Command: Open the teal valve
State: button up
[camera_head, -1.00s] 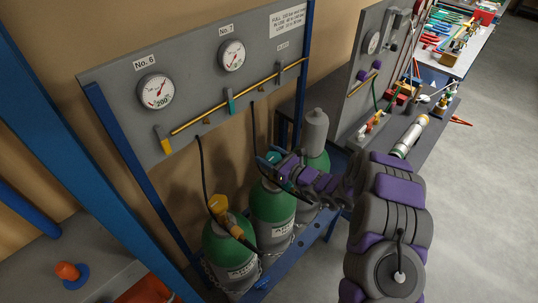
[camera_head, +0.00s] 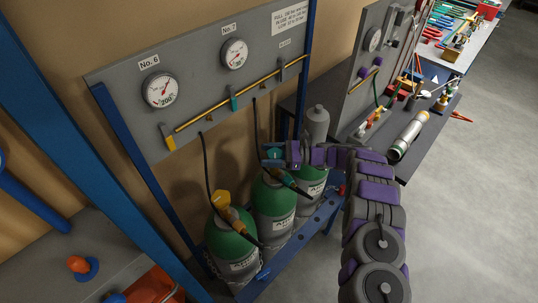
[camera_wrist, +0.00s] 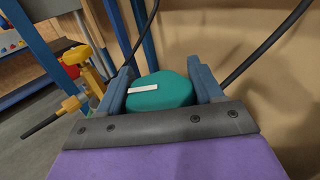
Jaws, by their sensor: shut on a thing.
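The teal valve is a faceted knob with a white mark on top, seen between my gripper's fingers in the wrist view (camera_wrist: 160,93). In the head view the teal valve (camera_head: 273,153) tops the middle green cylinder (camera_head: 272,207). My gripper (camera_wrist: 160,88) is shut on the knob, with one blue finger on each side of it. In the head view my gripper (camera_head: 280,157) reaches in from the right and partly covers the knob.
A yellow valve (camera_head: 221,200) tops the cylinder at left. A grey-topped cylinder (camera_head: 317,122) stands behind to the right. Black hoses hang near the cylinders. A grey gauge panel (camera_head: 200,95) stands behind, on blue posts. Open floor (camera_head: 470,210) lies at right.

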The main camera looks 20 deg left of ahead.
jog(key=shift+d+f+n+g+h+b, duration=0.15)
jog(key=shift+n+g+h+b, duration=0.15)
jog(key=shift+n+g+b, duration=0.55)
jog(key=n+g+h+b, duration=0.1)
jog(key=b, duration=0.3)
jog(key=shift+g+b, duration=0.35)
jog(key=shift+b, duration=0.05)
jog(key=shift+r+n+g+h+b, duration=0.2)
jog(key=shift+n+g+h+b, duration=0.25)
jog(key=shift+b, duration=0.9)
jog(key=shift+r, duration=0.15)
jog(key=o, duration=0.8)
jog(key=shift+o, duration=0.8)
